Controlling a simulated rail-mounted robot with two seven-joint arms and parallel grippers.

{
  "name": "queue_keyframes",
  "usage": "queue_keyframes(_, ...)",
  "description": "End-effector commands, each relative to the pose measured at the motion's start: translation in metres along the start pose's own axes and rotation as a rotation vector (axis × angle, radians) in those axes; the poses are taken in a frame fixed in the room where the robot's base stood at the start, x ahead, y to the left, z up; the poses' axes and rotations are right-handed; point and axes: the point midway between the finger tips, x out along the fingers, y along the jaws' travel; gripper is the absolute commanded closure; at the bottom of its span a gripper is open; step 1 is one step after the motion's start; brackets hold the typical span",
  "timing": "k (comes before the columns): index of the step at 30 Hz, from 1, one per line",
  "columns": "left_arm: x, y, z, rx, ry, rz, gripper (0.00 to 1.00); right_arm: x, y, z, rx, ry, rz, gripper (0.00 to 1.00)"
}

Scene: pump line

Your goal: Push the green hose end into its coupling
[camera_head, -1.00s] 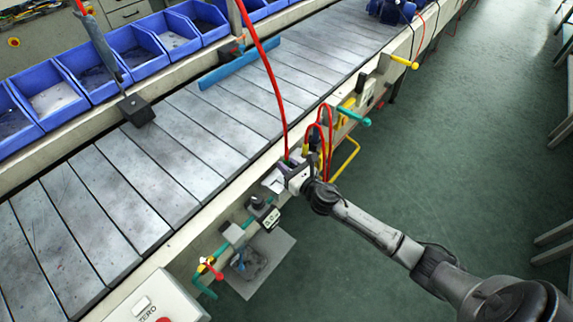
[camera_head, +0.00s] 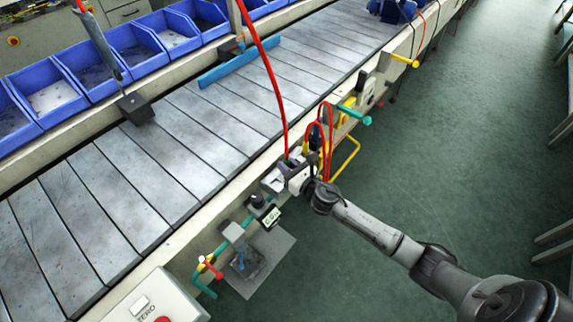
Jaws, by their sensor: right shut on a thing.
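My right gripper (camera_head: 284,176) is at the near side of the conveyor, shut on the green hose end (camera_head: 291,162). A red hose (camera_head: 276,85) rises from this spot in a long curve to the top of the picture. The coupling cannot be made out; the gripper and wrist cover the area around the hose end, so I cannot tell whether the end touches it. My left gripper is not in view.
The slatted conveyor (camera_head: 120,175) runs diagonally, with blue bins (camera_head: 135,45) behind it. Red hose loops (camera_head: 328,125), a yellow pipe (camera_head: 350,160) and a teal handle (camera_head: 357,115) are close to my wrist. A gauge (camera_head: 271,217) and teal piping sit below left.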

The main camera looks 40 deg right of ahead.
Motion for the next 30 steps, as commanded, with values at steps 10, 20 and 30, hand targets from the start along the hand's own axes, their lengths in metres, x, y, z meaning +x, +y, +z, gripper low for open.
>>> queue_keyframes(10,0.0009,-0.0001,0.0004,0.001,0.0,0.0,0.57,0.0001,0.0,-0.0011,0.0,0.0,0.0,1.0)
queue_keyframes(20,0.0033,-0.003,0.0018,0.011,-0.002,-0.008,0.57,0.0001,0.0001,-0.0046,0.0,0.0,0.0,1.0)
queue_keyframes(30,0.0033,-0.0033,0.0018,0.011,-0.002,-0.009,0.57,0.0001,0.0,-0.0048,0.0,0.0,0.0,1.0)
